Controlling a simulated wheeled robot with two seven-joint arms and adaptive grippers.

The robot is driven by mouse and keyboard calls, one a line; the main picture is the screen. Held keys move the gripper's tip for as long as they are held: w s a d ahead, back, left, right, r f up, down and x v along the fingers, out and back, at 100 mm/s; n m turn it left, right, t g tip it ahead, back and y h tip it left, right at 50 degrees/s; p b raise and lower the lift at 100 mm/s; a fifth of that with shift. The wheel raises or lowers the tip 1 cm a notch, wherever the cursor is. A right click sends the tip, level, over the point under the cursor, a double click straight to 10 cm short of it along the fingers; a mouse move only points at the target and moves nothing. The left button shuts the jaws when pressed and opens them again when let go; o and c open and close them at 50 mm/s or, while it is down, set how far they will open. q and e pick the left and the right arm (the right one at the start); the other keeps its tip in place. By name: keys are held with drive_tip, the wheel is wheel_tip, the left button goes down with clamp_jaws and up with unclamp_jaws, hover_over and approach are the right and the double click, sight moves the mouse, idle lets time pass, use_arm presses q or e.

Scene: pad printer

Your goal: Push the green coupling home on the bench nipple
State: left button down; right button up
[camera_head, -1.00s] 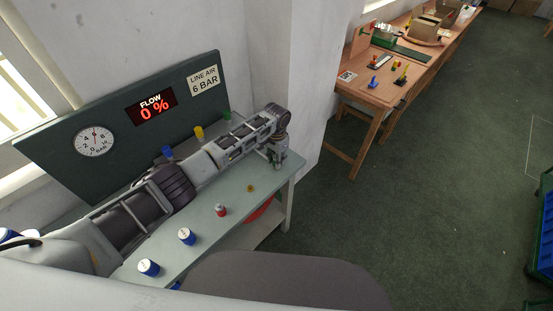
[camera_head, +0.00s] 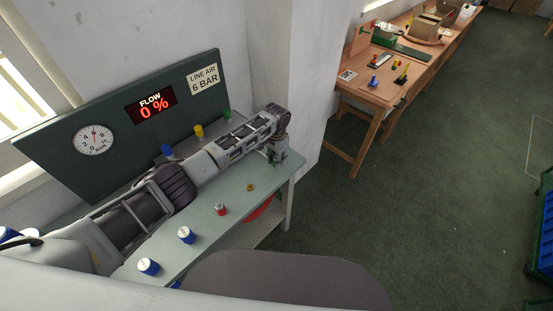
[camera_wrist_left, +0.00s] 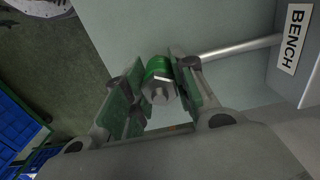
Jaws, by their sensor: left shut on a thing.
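The green coupling (camera_wrist_left: 158,69), with a metal hex end toward the camera, sits between the fingers of my left gripper (camera_wrist_left: 157,88) in the left wrist view. The fingers are shut on it. In the head view my left gripper (camera_head: 276,156) is at the far right end of the grey-green bench, and the coupling in it is too small to make out. A metal tube (camera_wrist_left: 238,46) runs from a grey block labelled BENCH (camera_wrist_left: 293,40) toward the right finger. Its end is hidden behind that finger, so I cannot tell whether it touches the coupling. My right gripper is not in view.
Blue (camera_head: 167,150), yellow (camera_head: 198,131) and green (camera_head: 227,114) fittings stand along the panel (camera_head: 115,120), whose display reads FLOW 0 %. Two blue-and-white pieces (camera_head: 185,235), a red piece (camera_head: 221,210) and a yellow ring (camera_head: 250,187) stand on the front bench top. A white pillar (camera_head: 310,90) is close behind the gripper.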

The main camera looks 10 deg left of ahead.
use_arm(q)
drive_tip(key=shift+f, duration=0.15)
drive_tip(key=c, duration=1.1)
unclamp_jaws()
drive_tip(key=shift+r, duration=5.95)
